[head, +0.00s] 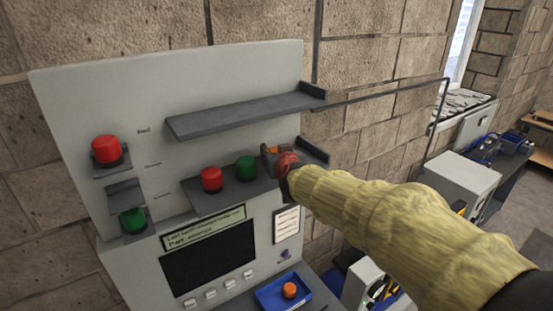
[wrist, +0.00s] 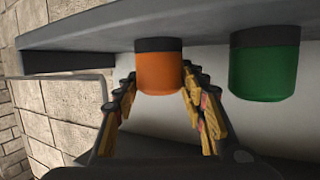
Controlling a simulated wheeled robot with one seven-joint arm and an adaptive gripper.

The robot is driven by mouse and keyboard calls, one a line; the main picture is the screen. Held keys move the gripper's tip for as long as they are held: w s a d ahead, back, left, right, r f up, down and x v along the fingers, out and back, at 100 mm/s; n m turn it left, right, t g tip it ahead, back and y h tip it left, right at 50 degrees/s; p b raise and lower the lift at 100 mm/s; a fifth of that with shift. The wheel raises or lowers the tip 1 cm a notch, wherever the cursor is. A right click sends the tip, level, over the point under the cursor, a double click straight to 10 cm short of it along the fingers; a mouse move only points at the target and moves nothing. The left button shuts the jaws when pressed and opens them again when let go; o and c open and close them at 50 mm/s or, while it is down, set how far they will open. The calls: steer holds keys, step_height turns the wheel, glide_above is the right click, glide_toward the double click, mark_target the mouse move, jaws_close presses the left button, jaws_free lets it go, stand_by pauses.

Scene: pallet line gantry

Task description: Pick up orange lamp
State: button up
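The orange lamp (wrist: 158,72) has a dark base and stands on the lower shelf (head: 225,194); the wrist view shows it upside down. In the head view the lamp is mostly hidden by my gripper (head: 276,161). In the wrist view my gripper (wrist: 160,90) is open, with its two fingertips on either side of the lamp. The fingertips look very close to its sides; I cannot tell if they touch. A second small orange piece (head: 290,290) sits in a blue tray (head: 268,301) below.
A green lamp (head: 246,168) stands close beside the orange one, with a red lamp (head: 211,179) further left. An empty upper shelf (head: 245,112) hangs above. Another red lamp (head: 106,150) and green lamp (head: 133,220) sit on small side brackets. A dark screen (head: 208,271) is below.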

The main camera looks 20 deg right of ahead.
steer(key=c, duration=0.6)
steer(key=shift+c, duration=0.4)
steer(key=shift+r, duration=0.1)
steer(key=shift+r+p, duration=0.4)
steer(key=shift+r, duration=0.15)
steer(key=r+p, duration=0.1)
steer(key=r, duration=0.2)
steer(key=shift+s+r+p, duration=0.2)
steer(key=shift+s+p, duration=0.15)
steer(key=shift+p, duration=0.05)
steer(key=s+r+p, duration=0.4)
steer(key=s+r, duration=0.4)
steer(key=s, duration=0.5)
steer(key=shift+s+a+r, duration=0.15)
steer(key=shift+a, duration=0.15)
